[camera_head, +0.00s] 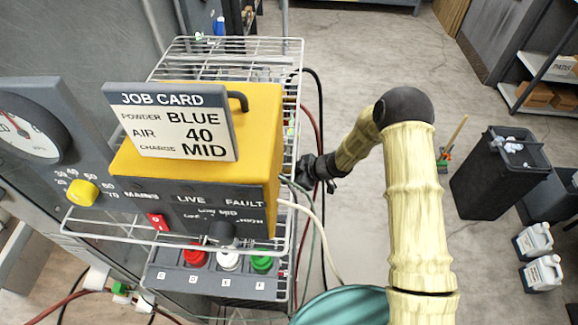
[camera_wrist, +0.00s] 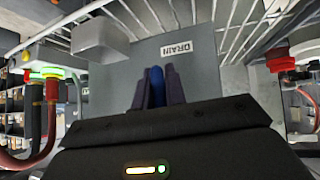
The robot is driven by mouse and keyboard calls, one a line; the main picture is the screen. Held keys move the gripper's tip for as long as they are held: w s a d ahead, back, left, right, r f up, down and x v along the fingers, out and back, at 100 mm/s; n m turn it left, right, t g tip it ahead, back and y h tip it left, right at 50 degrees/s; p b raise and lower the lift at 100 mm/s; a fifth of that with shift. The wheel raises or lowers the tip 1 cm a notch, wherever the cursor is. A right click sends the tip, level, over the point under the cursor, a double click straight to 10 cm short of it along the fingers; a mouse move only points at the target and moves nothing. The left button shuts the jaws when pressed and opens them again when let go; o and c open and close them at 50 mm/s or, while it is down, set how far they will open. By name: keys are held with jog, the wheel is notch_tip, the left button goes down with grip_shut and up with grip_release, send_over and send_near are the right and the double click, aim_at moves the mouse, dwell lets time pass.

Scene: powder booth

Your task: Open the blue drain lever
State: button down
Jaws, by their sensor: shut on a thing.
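In the wrist view, the blue drain lever (camera_wrist: 157,88) is a narrow blue handle in front of a grey panel (camera_wrist: 205,75). A white DRAIN label (camera_wrist: 175,49) sits on that panel and reads upside down in this view. My gripper (camera_wrist: 156,76) has its two dark fingers on either side of the lever, shut on it. The lever's far end and pivot are hidden. In the head view, my gripper (camera_head: 312,172) is beside the right side of the wire rack (camera_head: 290,60). The lever does not show there.
A yellow control box (camera_head: 262,125) with a job card (camera_head: 172,122) stands on the rack. Cables and hoses (camera_head: 315,120) hang close to my gripper. In the wrist view, red-capped fittings (camera_wrist: 287,63) are at right. A black bin (camera_head: 497,178) stands on open floor.

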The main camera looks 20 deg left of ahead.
jog(key=shift+s+r+g+p, duration=0.15)
jog(key=shift+g+p, duration=0.25)
jog(key=shift+p, duration=0.8)
jog(key=shift+s+f+p, duration=0.15)
jog(key=shift+f+p, duration=0.1)
jog(key=shift+p, duration=0.15)
jog(key=c, duration=1.5)
grip_release()
jog(key=shift+o, duration=0.2)
jog(key=shift+r, duration=0.1)
jog(key=b+v, duration=0.5)
jog(key=v, duration=1.2)
jog(key=shift+r, duration=0.2)
jog(key=shift+d, duration=0.1)
